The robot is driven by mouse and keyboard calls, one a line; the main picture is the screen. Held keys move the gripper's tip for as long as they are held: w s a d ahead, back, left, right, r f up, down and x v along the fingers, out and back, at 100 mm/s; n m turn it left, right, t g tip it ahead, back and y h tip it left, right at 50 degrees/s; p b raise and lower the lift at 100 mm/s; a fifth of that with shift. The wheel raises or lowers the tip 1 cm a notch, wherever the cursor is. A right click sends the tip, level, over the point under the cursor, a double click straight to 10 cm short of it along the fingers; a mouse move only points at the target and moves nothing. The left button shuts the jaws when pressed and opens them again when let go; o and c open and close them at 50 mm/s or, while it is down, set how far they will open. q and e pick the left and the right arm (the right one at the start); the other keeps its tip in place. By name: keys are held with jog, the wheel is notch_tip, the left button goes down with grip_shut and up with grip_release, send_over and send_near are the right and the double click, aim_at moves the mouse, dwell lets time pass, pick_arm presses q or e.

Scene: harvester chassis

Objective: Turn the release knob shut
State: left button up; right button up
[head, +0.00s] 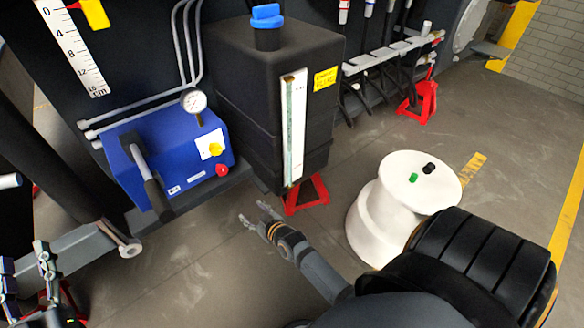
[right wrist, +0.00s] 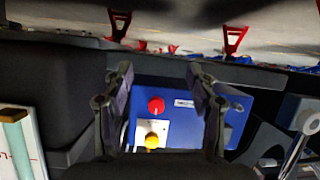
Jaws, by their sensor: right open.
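The blue hand pump (head: 150,150) sits on a dark ledge at left in the head view. Its front carries a yellow knob (head: 215,149) on a white plate and a red knob (head: 222,170) below it. I cannot tell for certain which is the release knob. In the right wrist view the yellow knob (right wrist: 152,140) and red knob (right wrist: 156,105) show between the fingers. My right gripper (head: 252,211) is open and empty, apart from the pump, to its lower right. My left gripper (head: 24,258) is at the lower left edge, partly cut off, fingers apart and empty.
A black tank (head: 290,110) with a sight gauge and blue cap stands right of the pump. The pump's lever (head: 148,172) leans out in front. A red stand (head: 306,194) is below the tank. A white spool-shaped stool (head: 385,205) stands on the floor.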

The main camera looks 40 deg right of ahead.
jog(key=s+d+f+g+p, duration=0.1)
jog(key=s+f+g+p, duration=0.2)
jog(key=s+p, duration=0.4)
jog(key=s+d+f+m+g+h+p, duration=0.1)
jog(key=s+d+f+g+p, duration=0.1)
jog(key=s+p, duration=0.5)
jog(key=s+f+g, duration=0.1)
jog(key=s+f, duration=0.1)
jog(key=s, duration=0.1)
jog(key=shift+f+p, duration=0.2)
jog(key=shift+p, duration=0.2)
